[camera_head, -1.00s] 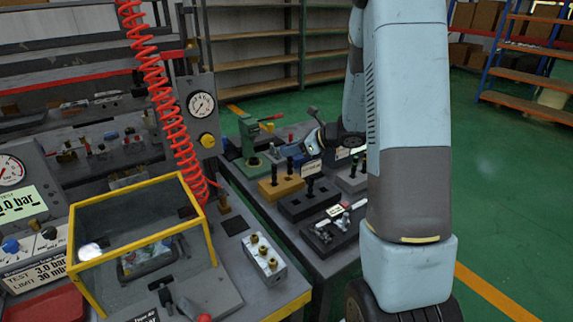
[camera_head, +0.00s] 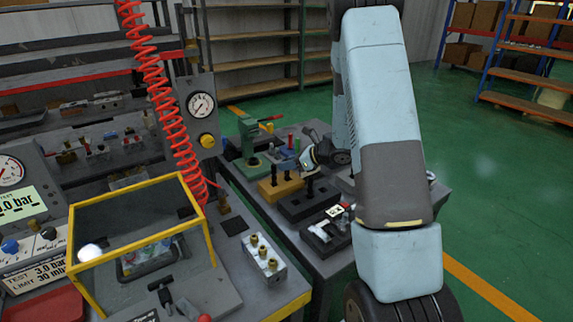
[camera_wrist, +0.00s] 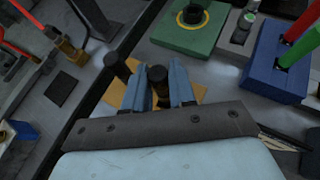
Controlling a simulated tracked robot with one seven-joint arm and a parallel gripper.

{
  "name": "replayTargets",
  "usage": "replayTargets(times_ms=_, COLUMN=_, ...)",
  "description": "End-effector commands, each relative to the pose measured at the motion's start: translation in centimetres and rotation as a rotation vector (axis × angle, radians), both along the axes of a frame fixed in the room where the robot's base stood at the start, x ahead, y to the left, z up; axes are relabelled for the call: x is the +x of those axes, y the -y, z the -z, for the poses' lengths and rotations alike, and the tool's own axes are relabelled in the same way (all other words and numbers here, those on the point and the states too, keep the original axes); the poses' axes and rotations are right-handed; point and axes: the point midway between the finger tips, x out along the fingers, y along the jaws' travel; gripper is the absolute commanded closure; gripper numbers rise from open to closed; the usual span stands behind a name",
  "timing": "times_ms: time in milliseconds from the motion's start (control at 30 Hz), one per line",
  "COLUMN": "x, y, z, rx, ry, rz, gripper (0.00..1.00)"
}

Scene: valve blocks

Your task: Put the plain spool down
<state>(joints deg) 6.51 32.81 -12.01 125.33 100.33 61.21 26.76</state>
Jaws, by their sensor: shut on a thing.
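My gripper (camera_wrist: 160,88) is shut on a dark spool (camera_wrist: 158,74), which shows between its two pale blue fingers in the wrist view. The ochre block (camera_wrist: 114,92) lies below and around the fingers; another dark spool (camera_wrist: 117,64) stands on its left side. In the head view the ochre block (camera_head: 279,190) is on the side bench, with my gripper (camera_head: 303,160) just beyond and to its right. The fingers hide the lower end of the held spool, so I cannot tell whether it touches the block.
A black block (camera_head: 298,205) sits just in front of the ochre one. A green fixture (camera_wrist: 193,28) and a blue block (camera_wrist: 272,65) with red and green handles stand close by. A yellow-framed clear box (camera_head: 140,235) is on the nearer bench.

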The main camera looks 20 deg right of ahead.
Motion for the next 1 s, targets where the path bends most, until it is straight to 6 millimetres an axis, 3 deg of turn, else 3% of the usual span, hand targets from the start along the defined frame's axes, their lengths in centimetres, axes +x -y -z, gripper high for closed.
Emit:
replayTargets(times_ms=67, x=0.0, y=-0.1, z=-0.1, rx=0.001, ry=0.001, rz=-0.001, gripper=1.0)
replayTargets(times_ms=100, x=0.0, y=-0.1, z=-0.1, rx=0.001, ry=0.0, rz=-0.001, gripper=0.74)
replayTargets(times_ms=367, x=0.0, y=-0.1, z=-0.1, rx=0.001, ry=0.0, rz=-0.001, gripper=0.49)
replayTargets(times_ms=700, x=-0.3, y=0.3, z=-0.3, rx=0.001, ry=0.001, rz=0.0, gripper=0.49)
replayTargets(times_ms=1000, x=-2.9, y=3.6, z=-2.7, rx=-0.001, ry=0.002, rz=0.0, gripper=0.49)
